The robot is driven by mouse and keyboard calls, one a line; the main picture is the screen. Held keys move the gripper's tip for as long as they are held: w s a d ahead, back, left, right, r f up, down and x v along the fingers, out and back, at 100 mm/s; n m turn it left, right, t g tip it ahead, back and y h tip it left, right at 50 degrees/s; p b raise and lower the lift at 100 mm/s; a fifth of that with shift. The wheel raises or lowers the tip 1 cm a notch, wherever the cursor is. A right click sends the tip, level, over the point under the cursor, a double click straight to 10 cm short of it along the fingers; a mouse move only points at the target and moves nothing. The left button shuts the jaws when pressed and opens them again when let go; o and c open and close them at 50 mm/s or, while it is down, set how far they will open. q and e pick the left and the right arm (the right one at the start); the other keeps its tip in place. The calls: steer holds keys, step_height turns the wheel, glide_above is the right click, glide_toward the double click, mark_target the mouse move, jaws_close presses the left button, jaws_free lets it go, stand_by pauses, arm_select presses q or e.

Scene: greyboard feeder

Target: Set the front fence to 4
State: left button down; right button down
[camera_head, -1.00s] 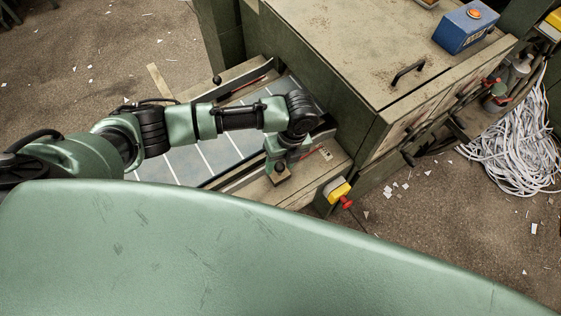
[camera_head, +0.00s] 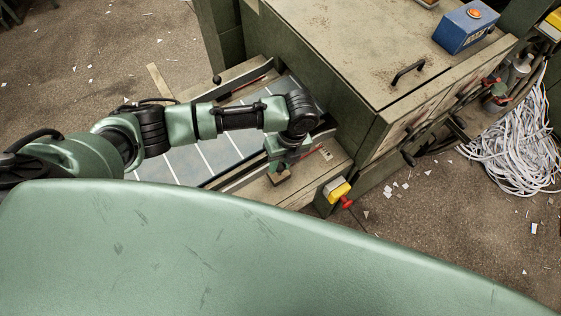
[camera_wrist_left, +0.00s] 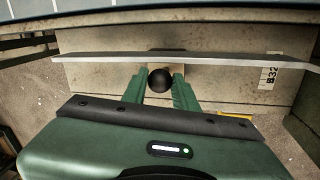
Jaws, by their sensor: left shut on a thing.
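The front fence (camera_wrist_left: 215,61) is a long thin grey metal bar running across the wrist view. A black ball knob (camera_wrist_left: 160,80) stands in front of its middle. My left gripper (camera_wrist_left: 160,88) is shut on the knob, one green finger on each side. A small white scale plate (camera_wrist_left: 268,77) with dark figures lies near the fence's right end; the figures look like 3 and 2, but are too small to read surely. In the head view my left gripper (camera_head: 280,171) reaches down at the feeder's near edge, and the arm hides part of the fence. My right gripper is not in view.
The blue feeder bed (camera_head: 220,150) with white lines lies behind the fence. The big green machine housing (camera_head: 345,65) stands close on the right. A yellow box with a red button (camera_head: 337,190) sits on the near corner. Paper strips (camera_head: 515,140) lie on the floor at right.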

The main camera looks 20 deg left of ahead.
arm_select(q)
steer(key=shift+d, duration=0.1)
stand_by(0.6)
steer(key=shift+s+d+r+p, duration=0.15)
steer(key=shift+s+d+p, duration=0.55)
steer(key=shift+s+d, duration=0.25)
steer(key=shift+d, duration=0.25)
steer(key=c, duration=1.1)
jaws_free()
step_height(320, 180, up, 7)
steer(key=w+d+b, duration=0.1)
steer(key=shift+r, duration=0.2)
